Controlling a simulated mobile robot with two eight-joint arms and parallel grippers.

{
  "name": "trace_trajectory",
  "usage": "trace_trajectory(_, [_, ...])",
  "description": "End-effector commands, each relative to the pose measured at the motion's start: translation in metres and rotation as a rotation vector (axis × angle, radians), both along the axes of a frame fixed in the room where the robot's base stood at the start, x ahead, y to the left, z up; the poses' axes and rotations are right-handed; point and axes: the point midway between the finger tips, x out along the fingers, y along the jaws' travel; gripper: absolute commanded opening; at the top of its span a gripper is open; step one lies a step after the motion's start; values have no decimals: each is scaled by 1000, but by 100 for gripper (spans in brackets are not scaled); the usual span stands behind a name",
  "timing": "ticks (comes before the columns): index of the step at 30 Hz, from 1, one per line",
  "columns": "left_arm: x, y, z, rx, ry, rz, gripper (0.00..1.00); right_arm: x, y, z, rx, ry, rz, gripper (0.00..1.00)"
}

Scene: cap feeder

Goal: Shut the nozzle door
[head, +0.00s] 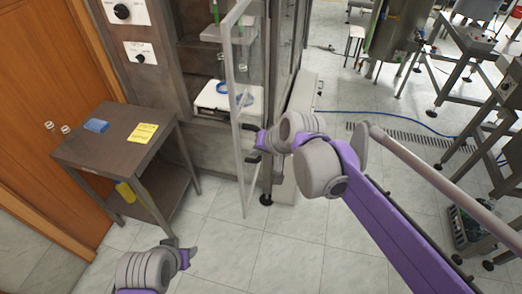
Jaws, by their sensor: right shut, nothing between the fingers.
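The nozzle door (234,85) is a tall clear pane in a pale frame. It stands open, swung out from the front of the dark machine cabinet. My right gripper (259,148) is shut and empty, beside the lower part of the door, to the right of its pale outer edge. I cannot tell whether it touches the pane. My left gripper (186,254) is low at the bottom left over the floor, away from the door. I cannot tell if its fingers are open.
The machine cabinet (185,55) holds a white tray (212,97) with blue rings. A dark side table (110,147) with a blue item (96,125) and yellow notes (143,133) stands left of the door. Tiled floor is clear in front.

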Motion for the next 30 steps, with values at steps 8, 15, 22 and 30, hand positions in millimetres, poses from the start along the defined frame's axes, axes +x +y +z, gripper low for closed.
trace_trajectory(8, [-1,0,-3,0,2,0,50,20,14,-33,-1,0,0,0])
trace_trajectory(15, [-1,0,-3,0,2,0,50,23,17,-39,-1,-1,0,0])
trace_trajectory(22, [-1,0,-3,0,2,0,50,23,17,-39,-1,-1,0,0])
trace_trajectory(30, [-1,0,-3,0,2,0,50,24,22,-39,-1,-1,-6,0])
